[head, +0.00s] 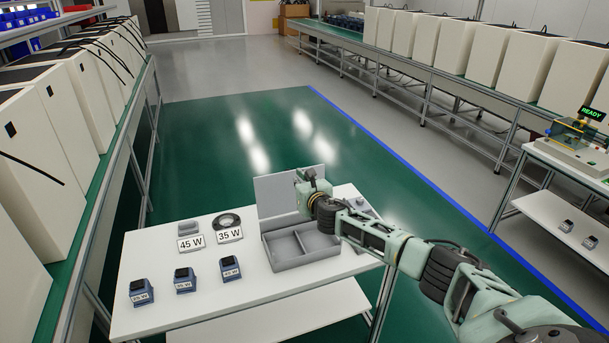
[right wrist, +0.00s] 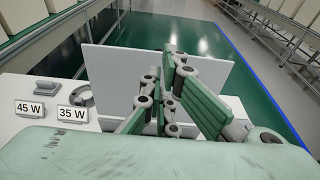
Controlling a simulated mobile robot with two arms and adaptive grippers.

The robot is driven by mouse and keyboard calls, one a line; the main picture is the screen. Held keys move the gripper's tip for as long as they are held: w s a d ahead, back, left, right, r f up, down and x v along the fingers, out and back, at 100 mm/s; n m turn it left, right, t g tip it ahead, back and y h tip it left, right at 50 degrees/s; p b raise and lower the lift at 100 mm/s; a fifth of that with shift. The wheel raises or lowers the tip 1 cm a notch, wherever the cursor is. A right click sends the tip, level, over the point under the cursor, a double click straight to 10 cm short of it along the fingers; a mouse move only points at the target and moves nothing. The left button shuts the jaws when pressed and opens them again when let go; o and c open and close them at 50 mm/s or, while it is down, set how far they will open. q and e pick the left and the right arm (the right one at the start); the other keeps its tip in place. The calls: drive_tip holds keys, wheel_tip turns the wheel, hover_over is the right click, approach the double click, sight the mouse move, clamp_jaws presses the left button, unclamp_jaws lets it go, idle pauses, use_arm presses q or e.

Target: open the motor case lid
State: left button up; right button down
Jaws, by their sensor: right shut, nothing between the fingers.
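The grey motor case (head: 272,262) stands on the white table, with empty compartments showing. Its lid (head: 272,197) stands up at the back edge, raised open; it also fills the middle of the right wrist view (right wrist: 108,75). My right gripper (head: 308,178) is shut and empty. It is above the case, in front of the right part of the lid. In the right wrist view its fingers (right wrist: 172,75) overlap the lid; I cannot tell whether they touch it. My left gripper is not in view.
On the white table (head: 215,305), left of the case, are several small dark-blue motors (head: 185,280), a 45 W sign (head: 190,243), a 35 W sign (head: 229,235) and a dark ring (head: 227,220). Cabinet rows line both sides. The green floor (head: 270,130) behind is clear.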

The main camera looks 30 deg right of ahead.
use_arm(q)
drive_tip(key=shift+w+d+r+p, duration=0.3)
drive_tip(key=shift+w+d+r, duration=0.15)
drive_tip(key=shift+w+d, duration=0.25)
use_arm(e)
drive_tip(key=s+a+r, duration=0.1)
drive_tip(key=s+r, duration=0.3)
drive_tip(key=r, duration=0.1)
drive_tip(key=shift+s+r, duration=0.2)
drive_tip(key=shift+s, duration=0.05)
